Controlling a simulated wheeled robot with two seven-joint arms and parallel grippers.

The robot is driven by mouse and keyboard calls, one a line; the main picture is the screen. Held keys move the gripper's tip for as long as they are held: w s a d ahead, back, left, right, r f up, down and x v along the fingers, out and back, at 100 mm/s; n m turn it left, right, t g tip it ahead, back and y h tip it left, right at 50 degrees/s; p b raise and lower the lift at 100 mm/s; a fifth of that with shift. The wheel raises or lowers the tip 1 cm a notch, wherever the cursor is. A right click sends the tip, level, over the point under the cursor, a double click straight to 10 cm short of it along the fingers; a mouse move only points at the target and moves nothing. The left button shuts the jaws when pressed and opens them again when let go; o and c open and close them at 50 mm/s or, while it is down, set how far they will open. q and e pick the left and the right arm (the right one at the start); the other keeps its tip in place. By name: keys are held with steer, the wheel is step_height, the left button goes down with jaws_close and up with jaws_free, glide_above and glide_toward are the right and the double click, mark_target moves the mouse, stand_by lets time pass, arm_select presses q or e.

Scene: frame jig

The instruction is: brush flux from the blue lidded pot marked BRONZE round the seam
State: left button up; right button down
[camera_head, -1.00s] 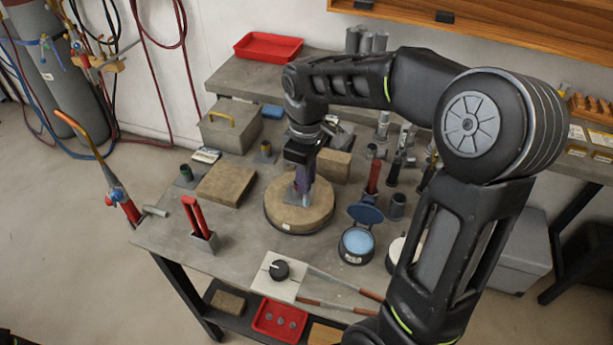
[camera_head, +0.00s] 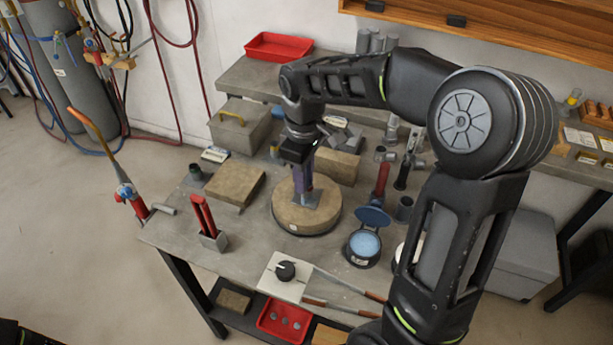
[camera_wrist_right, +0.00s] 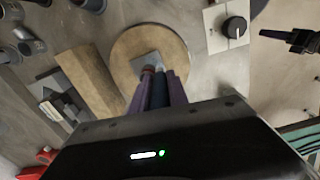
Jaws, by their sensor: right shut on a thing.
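My right gripper (camera_head: 306,190) stands above the round tan block (camera_head: 292,219), pointing down at a small grey metal piece (camera_head: 318,203) on it. In the right wrist view its purple fingers (camera_wrist_right: 158,82) are shut on a slim dark-blue thing (camera_wrist_right: 160,90), apparently the brush handle. Its tip is hidden near the grey piece (camera_wrist_right: 143,63), so I cannot tell whether it touches. The seam is too small to make out. The blue lidded pot (camera_head: 364,243) stands right of the block, lid (camera_head: 373,216) up, pale blue inside; its label is unreadable.
A torch (camera_head: 126,192) stands at the table's left edge, near a red-handled tool in a holder (camera_head: 206,220). A white plate with a black knob (camera_head: 285,271) lies in front. A second pot is partly behind my right arm. Tan bricks (camera_head: 235,185) lie behind.

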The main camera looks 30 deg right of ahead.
steer(key=shift+w+a, duration=0.1)
steer(key=shift+w+a, duration=0.7)
steer(key=shift+w, duration=0.2)
steer(key=shift+s, duration=0.1)
steer(key=shift+s+d+f, duration=0.15)
steer(key=shift+s+d, duration=0.65)
steer(key=shift+s, duration=0.15)
steer(key=shift+s+d, duration=0.1)
steer(key=shift+s+d, duration=0.7)
steer(key=shift+s, duration=0.25)
steer(key=shift+w+a, duration=0.1)
steer(key=shift+w, duration=0.1)
